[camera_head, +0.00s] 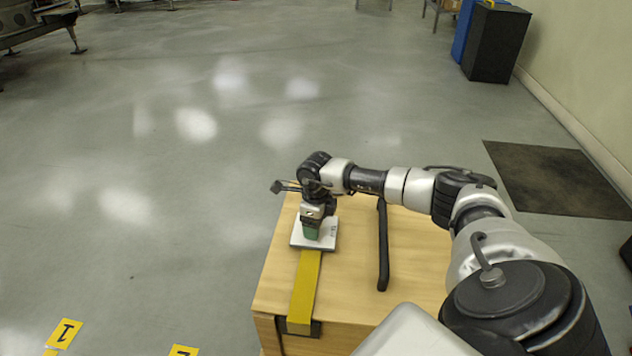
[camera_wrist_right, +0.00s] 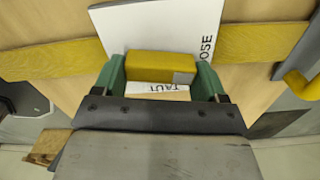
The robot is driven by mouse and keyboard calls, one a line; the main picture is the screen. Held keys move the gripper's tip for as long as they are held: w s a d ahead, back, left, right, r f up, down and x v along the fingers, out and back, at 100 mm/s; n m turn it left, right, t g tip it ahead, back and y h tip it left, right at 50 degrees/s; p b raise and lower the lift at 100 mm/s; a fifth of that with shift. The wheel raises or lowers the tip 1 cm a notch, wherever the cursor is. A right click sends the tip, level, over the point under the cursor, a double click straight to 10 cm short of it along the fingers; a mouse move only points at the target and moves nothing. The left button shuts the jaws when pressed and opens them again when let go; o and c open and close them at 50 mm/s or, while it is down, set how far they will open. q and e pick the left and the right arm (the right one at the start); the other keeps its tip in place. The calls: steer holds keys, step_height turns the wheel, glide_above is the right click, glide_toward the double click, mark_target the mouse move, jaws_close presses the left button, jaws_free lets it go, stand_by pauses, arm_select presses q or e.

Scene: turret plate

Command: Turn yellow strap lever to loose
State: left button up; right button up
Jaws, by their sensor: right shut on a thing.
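The yellow lever (camera_wrist_right: 160,64) sits over the white plate (camera_wrist_right: 130,30) in the right wrist view, crosswise in the picture. My right gripper (camera_wrist_right: 161,75) has its green fingers at both ends of the lever and is shut on it. The plate reads "TAUT" near the gripper palm and a partly covered "LOOSE" at the right. In the head view my right gripper (camera_head: 312,229) points down onto the plate (camera_head: 328,244) and hides the lever. The yellow strap (camera_head: 304,288) runs from the plate to the wooden box's near edge. My left gripper is not in view.
The plate and strap are on a wooden box (camera_head: 410,245) with a black bar handle (camera_head: 383,262) right of the plate. Yellow number markers (camera_head: 64,333) lie on the floor at lower left. A dark mat (camera_head: 555,178) and black bin (camera_head: 496,45) are at right.

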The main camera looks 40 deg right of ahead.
steer(key=shift+n, duration=1.1)
steer(key=o, duration=0.9)
steer(key=shift+r, duration=0.1)
